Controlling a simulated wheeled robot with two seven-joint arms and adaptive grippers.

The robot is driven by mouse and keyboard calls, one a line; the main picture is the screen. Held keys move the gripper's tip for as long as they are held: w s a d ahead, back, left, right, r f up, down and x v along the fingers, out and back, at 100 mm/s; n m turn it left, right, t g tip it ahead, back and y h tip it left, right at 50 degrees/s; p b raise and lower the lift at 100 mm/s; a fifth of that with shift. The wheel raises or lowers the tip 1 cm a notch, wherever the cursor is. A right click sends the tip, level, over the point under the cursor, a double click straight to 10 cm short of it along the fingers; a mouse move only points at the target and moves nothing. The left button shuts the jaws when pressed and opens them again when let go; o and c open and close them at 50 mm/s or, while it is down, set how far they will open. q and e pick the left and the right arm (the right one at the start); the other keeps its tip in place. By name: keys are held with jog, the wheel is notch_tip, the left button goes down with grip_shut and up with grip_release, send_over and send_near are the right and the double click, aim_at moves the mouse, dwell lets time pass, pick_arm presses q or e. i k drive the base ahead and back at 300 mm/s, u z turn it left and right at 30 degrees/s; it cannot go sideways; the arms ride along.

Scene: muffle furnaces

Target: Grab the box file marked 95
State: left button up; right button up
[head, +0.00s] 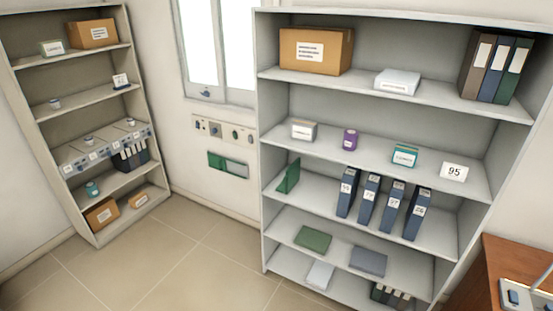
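Several narrow blue box files stand upright in a row on the middle shelf of the right shelving unit: the first box file (345,204), the second box file (367,213), the third box file (390,220) and the rightmost box file (412,228). Each has a white label near its top; the numbers are too small to read surely. Small gaps separate them. A white card reading 95 (454,172) stands on the shelf above, at the right. Neither of my grippers is in view.
The right shelving unit (262,150) also holds a green leaning folder (289,177), large binders (485,67) and a cardboard box (316,50). A wooden desk (510,262) stands at the lower right. Another shelving unit (152,148) is at the left. The tiled floor (170,255) between is clear.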

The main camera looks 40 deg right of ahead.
aim_at(350, 179)
jog(key=z, duration=0.05)
jog(key=i, duration=1.85)
jog(key=z, duration=0.7)
jog(key=i, duration=0.95)
jog(key=z, duration=1.7)
jog(key=i, duration=0.9)
jog(key=z, duration=0.65)
